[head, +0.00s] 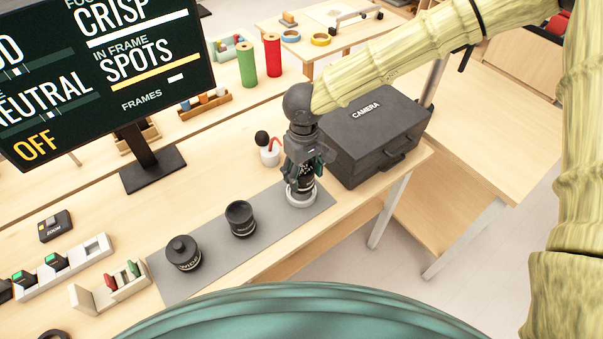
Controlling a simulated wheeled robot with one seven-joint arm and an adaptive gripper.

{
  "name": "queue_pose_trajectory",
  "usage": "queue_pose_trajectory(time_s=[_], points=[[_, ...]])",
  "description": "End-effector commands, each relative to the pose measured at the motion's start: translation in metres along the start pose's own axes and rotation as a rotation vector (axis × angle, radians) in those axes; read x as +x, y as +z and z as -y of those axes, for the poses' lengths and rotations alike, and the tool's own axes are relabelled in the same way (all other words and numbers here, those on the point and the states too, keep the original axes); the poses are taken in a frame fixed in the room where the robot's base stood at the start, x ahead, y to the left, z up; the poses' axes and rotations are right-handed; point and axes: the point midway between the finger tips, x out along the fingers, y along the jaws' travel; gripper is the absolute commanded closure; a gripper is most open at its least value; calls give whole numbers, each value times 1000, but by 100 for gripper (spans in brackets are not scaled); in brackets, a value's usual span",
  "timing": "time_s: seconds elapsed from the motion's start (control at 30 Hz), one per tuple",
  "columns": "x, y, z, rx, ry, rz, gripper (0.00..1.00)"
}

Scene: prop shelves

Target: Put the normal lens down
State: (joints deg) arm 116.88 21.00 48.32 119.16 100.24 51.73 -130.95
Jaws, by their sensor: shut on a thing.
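My gripper (303,178) points down over the right end of the grey mat (218,258). It is shut on a dark lens (305,183), which sits upright at a light ring-shaped base (302,199) on the mat. The fingers hide much of this lens, and I cannot tell whether its bottom touches the base.
A black camera case (372,138) stands close right of my gripper. A small holder with a red stick (269,152) is just behind it. A screen on a stand (150,170) is at the left, with white racks (75,262) below. The table's front edge is near the mat.

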Motion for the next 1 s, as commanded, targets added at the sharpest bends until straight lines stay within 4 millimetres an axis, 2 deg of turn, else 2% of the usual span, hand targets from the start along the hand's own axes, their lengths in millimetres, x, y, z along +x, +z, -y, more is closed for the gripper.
queue_pose_trajectory(time_s=[0.27, 0.57, 0.97, 1.0], points=[[0, -15, -4, 0, 0, -1, 69], [35, -14, -5, 0, 1, 0, 69], [39, -14, -5, 0, 0, 0, 69], [40, -14, -5, 0, 0, 0, 33]])
